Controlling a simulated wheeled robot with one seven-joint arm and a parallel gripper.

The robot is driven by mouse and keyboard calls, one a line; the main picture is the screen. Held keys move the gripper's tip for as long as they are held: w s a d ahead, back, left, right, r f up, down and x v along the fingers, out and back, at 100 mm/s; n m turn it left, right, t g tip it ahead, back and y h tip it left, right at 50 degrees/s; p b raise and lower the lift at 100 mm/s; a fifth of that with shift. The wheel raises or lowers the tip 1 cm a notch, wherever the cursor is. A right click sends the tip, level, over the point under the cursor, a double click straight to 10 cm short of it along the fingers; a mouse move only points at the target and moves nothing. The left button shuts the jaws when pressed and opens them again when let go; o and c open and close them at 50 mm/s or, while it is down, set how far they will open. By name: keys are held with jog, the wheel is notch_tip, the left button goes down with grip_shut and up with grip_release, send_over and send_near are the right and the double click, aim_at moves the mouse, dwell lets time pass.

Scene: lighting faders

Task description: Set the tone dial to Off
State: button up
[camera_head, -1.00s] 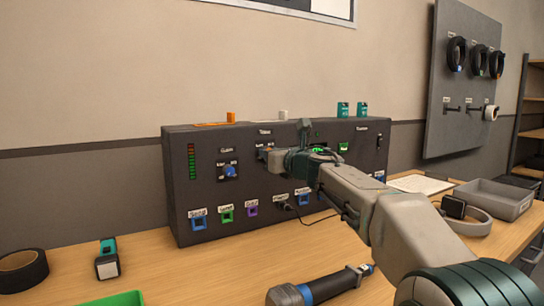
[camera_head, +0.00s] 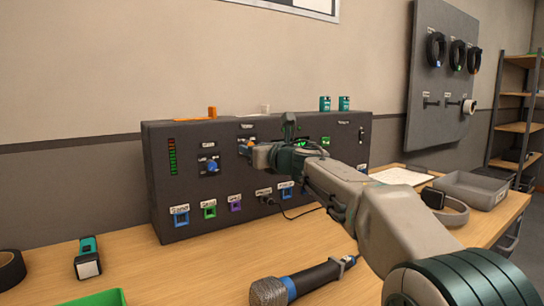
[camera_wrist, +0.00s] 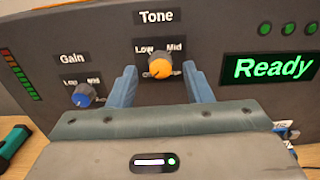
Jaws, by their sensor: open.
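The tone dial (camera_wrist: 160,70) is a dark knob with an orange cap, under the Tone label on the dark panel (camera_wrist: 232,30) in the wrist view. Low and Mid labels show above it; the lower labels are partly covered by the knob. I cannot read its pointer clearly. My gripper (camera_wrist: 160,82) is open, with one blue-grey finger on each side of the dial. Gaps show between the fingers and the knob; I cannot tell how deep the fingertips reach. In the head view my gripper (camera_head: 249,150) is at the panel front and hides most of the dial.
A blue gain dial (camera_wrist: 83,95) is left of my gripper. A green Ready display (camera_wrist: 272,66) is on the right. Coloured sockets (camera_head: 209,210) line the panel's lower edge. A microphone (camera_head: 300,280) lies on the table in front, below my arm.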

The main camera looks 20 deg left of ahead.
jog(key=b+v, duration=0.1)
jog(key=v, duration=1.1)
jog(key=shift+s+d, duration=0.2)
jog(key=shift+s, duration=0.1)
jog(key=w+d+r+m+t+h+p, duration=0.1)
jog(key=d+r+m+t+h+p, duration=0.15)
jog(key=d+m+h+p, duration=0.3)
jog(key=d+r+m+t+h+p, duration=0.1)
jog(key=d+r+m+h+p, duration=0.15)
jog(key=d+m+p, duration=0.4)
jog(key=s+d+m+g+h+p, duration=0.1)
jog(key=s+d+m+h+p, duration=0.2)
jog(key=d+m, duration=0.4)
jog(key=s+d+m+g+h+p, duration=0.1)
jog(key=s+d+m+h+p, duration=0.2)
jog(key=d+m, duration=0.45)
jog(key=s+d+f+m+g+p, duration=0.1)
jog(key=s+f+m+g+p, duration=0.2)
jog(key=s+m+g+p, duration=0.2)
jog(key=s+d+f+m+g+p, duration=0.2)
jog(key=s+m+g+p, duration=0.3)
jog(key=s+m+p, duration=0.5)
jog(key=s+f+m, duration=0.1)
jog(key=s+m, duration=0.3)
jog(key=s, duration=0.3)
jog(key=shift+s+d+m+p, duration=0.2)
jog(key=shift+s+m+p, duration=0.05)
jog(key=shift+m+p, duration=0.15)
